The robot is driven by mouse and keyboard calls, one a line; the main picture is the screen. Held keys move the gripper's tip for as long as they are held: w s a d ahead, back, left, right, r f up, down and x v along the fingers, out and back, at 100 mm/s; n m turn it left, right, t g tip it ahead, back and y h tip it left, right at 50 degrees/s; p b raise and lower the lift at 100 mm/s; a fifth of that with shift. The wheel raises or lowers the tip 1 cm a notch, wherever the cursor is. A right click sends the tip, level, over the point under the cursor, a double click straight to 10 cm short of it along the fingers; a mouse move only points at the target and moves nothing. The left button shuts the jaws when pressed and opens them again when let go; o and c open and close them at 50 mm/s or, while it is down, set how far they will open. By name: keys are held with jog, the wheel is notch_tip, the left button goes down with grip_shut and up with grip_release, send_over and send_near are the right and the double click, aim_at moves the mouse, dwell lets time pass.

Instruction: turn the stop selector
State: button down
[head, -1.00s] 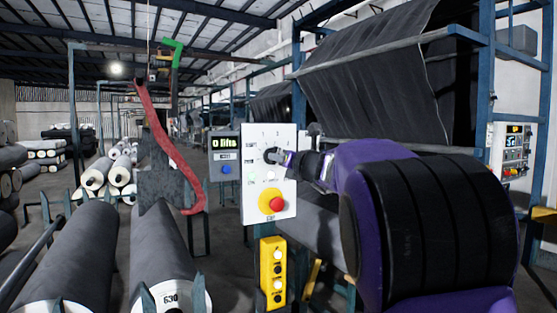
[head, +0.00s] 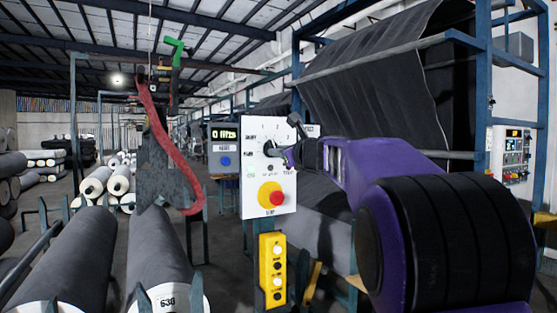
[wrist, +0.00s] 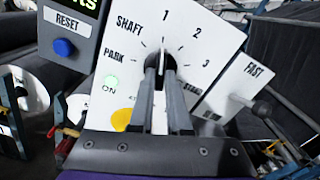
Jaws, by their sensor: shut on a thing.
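The stop selector is a dark knob (head: 268,147) on a white upright panel (head: 251,198). In the wrist view, the knob (wrist: 157,60) sits inside a dial marked PARK, SHAFT, 1, 2 and 3. My gripper (head: 281,151) reaches it from the right in the head view. In the wrist view, the two grey fingers of my gripper (wrist: 158,78) are shut on the knob from both sides. The fingers hide much of the knob, and I cannot tell exactly which mark it points to.
Below the dial is a red button on a yellow base (head: 273,196). A display box with a blue RESET button (wrist: 63,47) stands left. A black-knobbed lever (wrist: 262,108) by a FAST plate is right. A yellow button box (head: 272,270) hangs below. Grey rolls (head: 70,250) lie left.

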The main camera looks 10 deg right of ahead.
jog(key=shift+n+b, duration=2)
jog(key=shift+n, duration=1.8)
jog(key=shift+r, duration=0.1)
jog(key=c, duration=0.9)
grip_release()
jog(key=shift+s, duration=0.15)
